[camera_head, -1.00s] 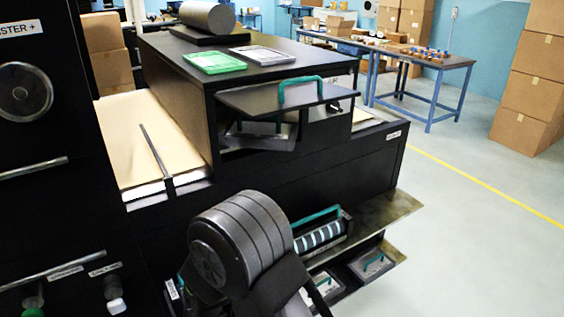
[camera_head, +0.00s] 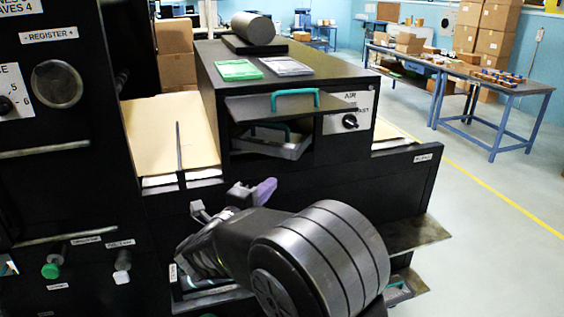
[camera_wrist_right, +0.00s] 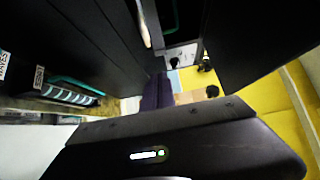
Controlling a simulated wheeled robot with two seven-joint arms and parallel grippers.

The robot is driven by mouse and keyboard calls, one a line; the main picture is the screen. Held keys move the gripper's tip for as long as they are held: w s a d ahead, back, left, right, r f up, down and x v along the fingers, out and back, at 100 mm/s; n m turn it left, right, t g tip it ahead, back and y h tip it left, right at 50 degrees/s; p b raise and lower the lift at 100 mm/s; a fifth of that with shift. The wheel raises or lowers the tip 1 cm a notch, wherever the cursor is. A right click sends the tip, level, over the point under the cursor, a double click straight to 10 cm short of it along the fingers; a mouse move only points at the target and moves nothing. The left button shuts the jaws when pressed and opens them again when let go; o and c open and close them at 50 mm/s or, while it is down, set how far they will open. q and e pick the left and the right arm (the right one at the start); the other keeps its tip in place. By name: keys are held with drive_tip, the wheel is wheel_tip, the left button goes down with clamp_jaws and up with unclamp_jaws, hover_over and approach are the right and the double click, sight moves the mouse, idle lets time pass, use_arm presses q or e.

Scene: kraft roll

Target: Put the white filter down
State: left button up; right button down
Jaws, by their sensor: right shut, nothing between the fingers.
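A light grey-white framed filter (camera_head: 286,66) lies flat on top of the black machine, beside a green-framed one (camera_head: 239,70). I take it to be the white filter. My right gripper (camera_head: 264,189) has purple fingers and is in front of the machine, below the slot with the green-handled tray. It is well below the white filter and apart from it. In the right wrist view the purple fingers (camera_wrist_right: 157,91) are together with nothing between them. The white filter cannot be made out there. My left gripper is not in view.
A dark flap (camera_head: 262,108) with a green handle sticks out above a green-handled tray (camera_head: 283,146) in the slot. A dark roll (camera_head: 253,28) lies at the top's far end. A lower shelf (camera_head: 412,233) juts out right. The floor at right is clear.

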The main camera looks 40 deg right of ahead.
drive_tip(key=p, duration=0.1)
approach(287, 156)
drive_tip(key=s+d, duration=0.1)
drive_tip(key=d, duration=0.3)
drive_tip(key=w, duration=0.1)
drive_tip(key=w+d, duration=0.1)
drive_tip(key=w+p, duration=0.1)
drive_tip(key=shift+d+r, duration=0.15)
drive_tip(key=shift+d, duration=0.15)
drive_tip(key=shift+w+d, duration=0.2)
drive_tip(key=shift+w, duration=0.2)
